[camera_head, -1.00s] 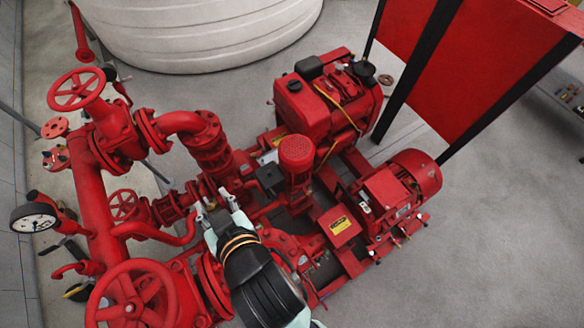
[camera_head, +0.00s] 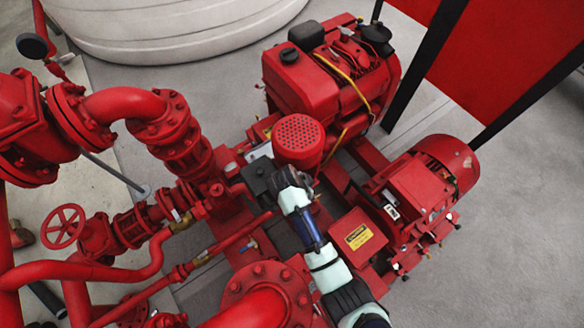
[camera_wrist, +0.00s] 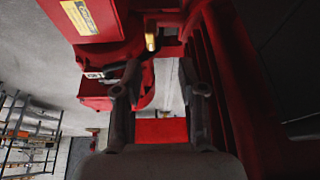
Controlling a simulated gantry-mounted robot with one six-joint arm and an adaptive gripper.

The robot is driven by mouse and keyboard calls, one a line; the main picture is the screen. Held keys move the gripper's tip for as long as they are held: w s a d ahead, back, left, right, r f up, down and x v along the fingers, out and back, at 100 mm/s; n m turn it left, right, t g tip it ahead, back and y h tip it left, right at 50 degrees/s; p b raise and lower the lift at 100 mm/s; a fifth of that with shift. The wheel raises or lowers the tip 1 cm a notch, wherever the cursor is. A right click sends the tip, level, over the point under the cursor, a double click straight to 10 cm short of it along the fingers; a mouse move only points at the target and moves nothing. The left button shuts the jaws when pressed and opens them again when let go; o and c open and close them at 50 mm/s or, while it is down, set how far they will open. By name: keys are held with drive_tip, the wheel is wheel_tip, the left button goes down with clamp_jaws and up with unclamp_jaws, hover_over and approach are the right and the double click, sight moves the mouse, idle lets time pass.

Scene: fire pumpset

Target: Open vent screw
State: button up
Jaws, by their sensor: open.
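My gripper (camera_wrist: 160,80) is open in the wrist view, with one dark finger on each side and nothing held between them. A small brass-coloured fitting (camera_wrist: 151,38) shows just beyond the fingertips, slightly left of the middle, beside red metal. I cannot tell for sure whether it is the vent screw. In the head view my arm reaches up from the lower right to the small pump motor (camera_head: 299,139) with the perforated cap. My fingers cannot be made out there, and the spot in front of them is hidden.
A red box with a yellow label (camera_head: 358,240) is right of my arm. Red pipes (camera_head: 110,268) and a handwheel (camera_head: 62,226) crowd the left. The engine (camera_head: 325,75) and larger motor (camera_head: 430,185) stand behind and right.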

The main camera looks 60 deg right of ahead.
drive_tip(key=b+x, duration=0.1)
drive_tip(key=x, duration=0.3)
drive_tip(key=s+b+x, duration=0.1)
drive_tip(key=x, duration=0.4)
drive_tip(key=shift+s+a+r+b, duration=0.1)
drive_tip(key=shift+s+b, duration=0.15)
drive_tip(key=shift+b, duration=0.05)
drive_tip(key=shift+c, duration=0.3)
clamp_jaws()
